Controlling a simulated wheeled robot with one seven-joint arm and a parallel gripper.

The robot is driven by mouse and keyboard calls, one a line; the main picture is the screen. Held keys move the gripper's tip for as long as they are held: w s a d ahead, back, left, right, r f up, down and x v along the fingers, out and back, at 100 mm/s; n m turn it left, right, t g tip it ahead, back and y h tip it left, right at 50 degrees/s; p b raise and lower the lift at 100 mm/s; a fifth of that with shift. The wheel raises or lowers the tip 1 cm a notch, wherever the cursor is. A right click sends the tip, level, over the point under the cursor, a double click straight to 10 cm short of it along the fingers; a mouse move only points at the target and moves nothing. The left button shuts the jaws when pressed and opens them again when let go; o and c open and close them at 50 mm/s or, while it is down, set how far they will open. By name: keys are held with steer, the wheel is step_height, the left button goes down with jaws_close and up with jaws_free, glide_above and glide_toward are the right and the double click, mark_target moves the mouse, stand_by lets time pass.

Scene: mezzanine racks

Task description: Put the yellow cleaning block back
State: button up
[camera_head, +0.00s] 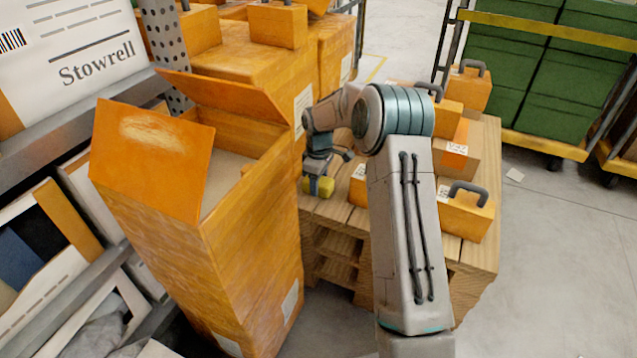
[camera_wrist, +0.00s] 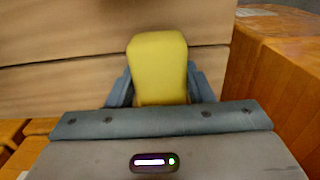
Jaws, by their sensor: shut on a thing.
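The yellow cleaning block (camera_head: 321,187) is at the end of my arm, over the left part of the wooden pallet top (camera_head: 337,209). In the wrist view the yellow block (camera_wrist: 158,66) sits between the two grey-blue fingers of my gripper (camera_wrist: 160,88), and wooden boards lie behind it. My gripper (camera_head: 320,178) is shut on the block. I cannot tell whether the block touches the boards.
A tall open orange carton (camera_head: 250,245) with raised flaps stands just left of my gripper. Several orange cases with dark handles (camera_head: 467,212) stand on the pallet. A shelf rack (camera_head: 85,275) is at the left. A cart with green crates (camera_head: 545,95) is at back right.

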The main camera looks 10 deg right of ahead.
steer(key=shift+f, duration=0.15)
steer(key=o, duration=0.9)
steer(key=shift+o, duration=0.2)
step_height(320, 180, up, 12)
steer(key=p, duration=0.5)
steer(key=s+r+m, duration=0.2)
steer(key=s+r, duration=0.4)
steer(key=s, duration=0.1)
steer(key=s+r+m+t, duration=0.1)
steer(key=s+m, duration=0.7)
steer(key=s, duration=2.1)
steer(key=shift+s+a+r+m, duration=0.2)
steer(key=shift+a+r+m, duration=0.1)
steer(key=shift+r, duration=0.25)
